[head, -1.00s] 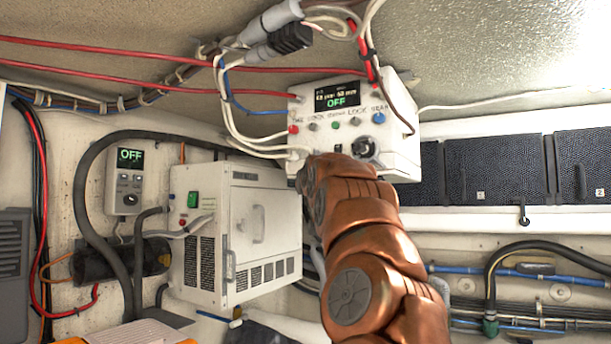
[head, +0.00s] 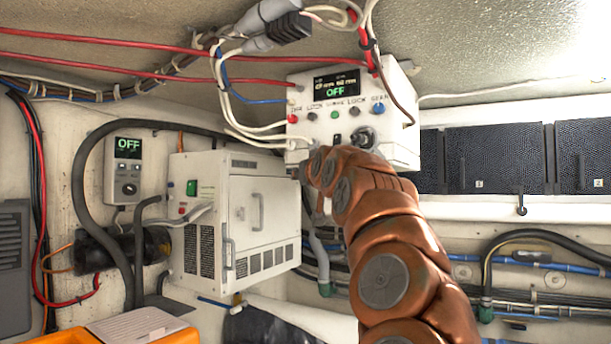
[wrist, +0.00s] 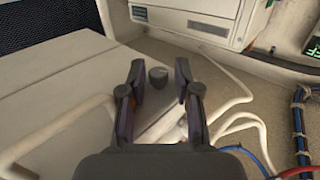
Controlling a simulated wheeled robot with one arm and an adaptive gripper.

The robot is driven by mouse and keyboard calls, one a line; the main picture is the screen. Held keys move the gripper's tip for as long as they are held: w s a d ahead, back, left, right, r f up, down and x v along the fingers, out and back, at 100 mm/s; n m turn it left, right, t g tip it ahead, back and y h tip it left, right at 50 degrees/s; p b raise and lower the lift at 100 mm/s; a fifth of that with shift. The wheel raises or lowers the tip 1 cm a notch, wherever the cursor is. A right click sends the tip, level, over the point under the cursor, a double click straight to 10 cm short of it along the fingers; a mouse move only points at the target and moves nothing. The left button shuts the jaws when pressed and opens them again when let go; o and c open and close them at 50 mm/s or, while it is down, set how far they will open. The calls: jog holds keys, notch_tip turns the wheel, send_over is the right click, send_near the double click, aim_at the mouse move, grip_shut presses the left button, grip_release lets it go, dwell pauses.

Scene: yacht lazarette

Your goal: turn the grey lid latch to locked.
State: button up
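In the wrist view, a small dark grey knob (wrist: 158,76), which looks like the lid latch, stands on a pale surface. My gripper (wrist: 160,72) is open and empty, its two dark fingers apart on either side of the knob in the picture. I see no contact, and the depth between them is unclear. The knob's locked or unlocked mark cannot be read. In the head view my copper arm hides most of my gripper, and I cannot make out the latch there.
A white control box (head: 296,160) with an OFF display hangs behind my arm. A white vented cabinet (head: 262,235) stands left of it. Cables hang around both; white cables (wrist: 240,122) run close to my gripper's right. An orange case (head: 185,338) lies at lower left.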

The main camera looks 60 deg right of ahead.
jog(key=shift+o, duration=0.6)
jog(key=shift+s, duration=0.2)
jog(key=v, duration=0.7)
jog(key=shift+a, duration=0.4)
jog(key=shift+s, duration=0.1)
